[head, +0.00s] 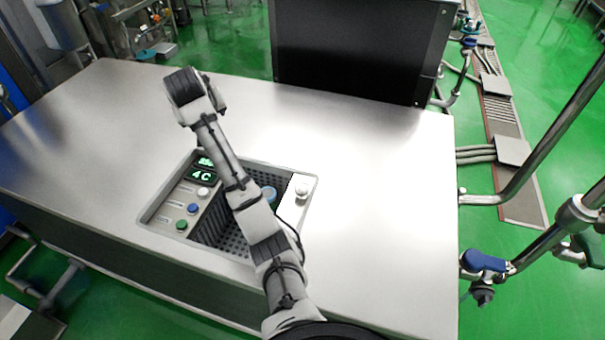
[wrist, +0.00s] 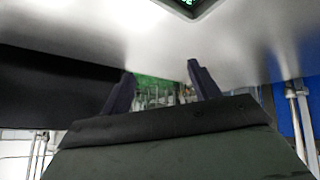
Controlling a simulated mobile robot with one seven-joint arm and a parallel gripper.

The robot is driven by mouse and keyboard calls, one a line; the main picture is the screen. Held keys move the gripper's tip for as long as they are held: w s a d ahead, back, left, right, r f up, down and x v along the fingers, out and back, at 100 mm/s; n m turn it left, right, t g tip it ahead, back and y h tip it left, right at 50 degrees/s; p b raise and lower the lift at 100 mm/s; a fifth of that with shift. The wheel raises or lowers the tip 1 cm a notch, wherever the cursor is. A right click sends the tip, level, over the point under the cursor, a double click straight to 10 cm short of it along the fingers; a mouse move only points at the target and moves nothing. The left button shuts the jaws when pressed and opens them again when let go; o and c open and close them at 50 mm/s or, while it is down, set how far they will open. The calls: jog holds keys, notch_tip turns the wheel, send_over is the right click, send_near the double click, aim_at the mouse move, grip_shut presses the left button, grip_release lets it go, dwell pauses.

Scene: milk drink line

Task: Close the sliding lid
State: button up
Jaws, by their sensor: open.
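The sliding lid (head: 295,207) is a pale panel at the right end of the recessed well in the steel counter, with a round knob (head: 302,190) on top. The well (head: 212,232) stands uncovered to its left, showing dark perforated walls; my arm crosses over it and hides part. In the head view my arm reaches to the upper left, beyond the well; the fingers cannot be made out there.
A control panel with a green display (head: 202,175) reading 4 C and several coloured buttons lies left of the well. The steel counter (head: 375,200) is clear on both sides. A black box-like cabinet (head: 362,50) stands behind. Pipes (head: 560,130) run at the right.

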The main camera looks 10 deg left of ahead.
jog(key=w+d+r+n+g+p, duration=0.1)
jog(key=w+d+r+n+p, duration=0.1)
jog(key=d+n, duration=0.35)
jog(key=n+g+h+p, duration=0.3)
jog(key=n+g+p, duration=0.25)
jog(key=n, duration=0.95)
send_near(301, 187)
jog(key=shift+g, duration=0.25)
notch_tip(301, 187, down, 5)
jog(key=b, duration=0.3)
jog(key=shift+w+f, duration=0.15)
jog(key=shift+f+p, duration=0.35)
jog(key=shift+f, duration=1)
grip_shut()
jog(key=shift+w, duration=0.1)
